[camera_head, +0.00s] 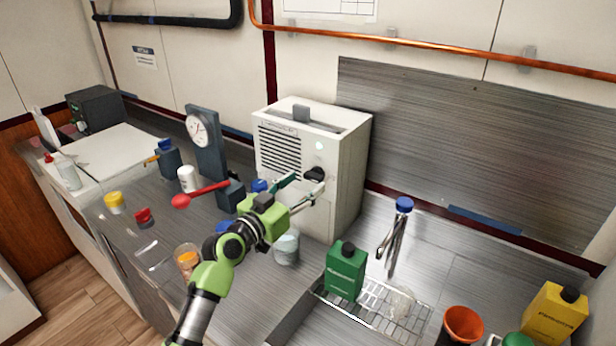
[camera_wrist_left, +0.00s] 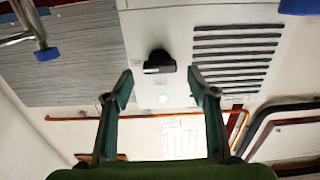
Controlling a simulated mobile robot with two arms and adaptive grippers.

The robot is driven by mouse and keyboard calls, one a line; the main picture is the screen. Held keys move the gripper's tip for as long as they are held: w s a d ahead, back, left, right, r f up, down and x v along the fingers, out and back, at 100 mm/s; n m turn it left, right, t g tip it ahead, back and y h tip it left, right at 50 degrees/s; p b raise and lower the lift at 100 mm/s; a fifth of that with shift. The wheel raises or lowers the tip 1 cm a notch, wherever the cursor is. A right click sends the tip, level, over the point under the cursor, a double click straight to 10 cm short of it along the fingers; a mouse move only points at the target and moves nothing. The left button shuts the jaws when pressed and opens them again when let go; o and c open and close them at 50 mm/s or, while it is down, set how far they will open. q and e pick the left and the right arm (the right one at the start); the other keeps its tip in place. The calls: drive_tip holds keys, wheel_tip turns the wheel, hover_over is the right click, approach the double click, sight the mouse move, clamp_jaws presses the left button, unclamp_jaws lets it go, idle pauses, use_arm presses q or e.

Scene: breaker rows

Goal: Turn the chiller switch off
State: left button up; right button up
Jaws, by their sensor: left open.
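The chiller is a white box (camera_head: 345,150) with a vented front, standing on the steel counter. Its switch is a black knob (camera_head: 315,174) on the front, right of the vent slots, below a small lit pale-green lamp (camera_head: 320,146). My left gripper (camera_head: 300,189) is open in front of the chiller. In the left wrist view, which looks upside down, the knob (camera_wrist_left: 160,62) appears a little beyond the space between the two fingertips (camera_wrist_left: 160,88), and neither finger visibly touches it. The lamp (camera_wrist_left: 163,98) shows between the fingers. My right gripper is not in view.
A dial gauge stand (camera_head: 205,140) and a red spoon (camera_head: 200,194) are left of the chiller. A green bottle (camera_head: 345,272), a tap (camera_head: 395,235) and a drying rack (camera_head: 385,312) are to the right. A pale jar (camera_head: 287,248) stands below my gripper.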

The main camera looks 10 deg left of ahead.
sight(315, 176)
use_arm(q)
drive_tip(key=shift+x, duration=0.85)
drive_tip(key=shift+w+d, duration=0.2)
drive_tip(key=shift+w, duration=0.15)
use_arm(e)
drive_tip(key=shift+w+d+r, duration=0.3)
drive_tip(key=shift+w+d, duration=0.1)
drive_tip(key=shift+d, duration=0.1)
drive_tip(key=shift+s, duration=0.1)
use_arm(q)
drive_tip(key=c, duration=1.1)
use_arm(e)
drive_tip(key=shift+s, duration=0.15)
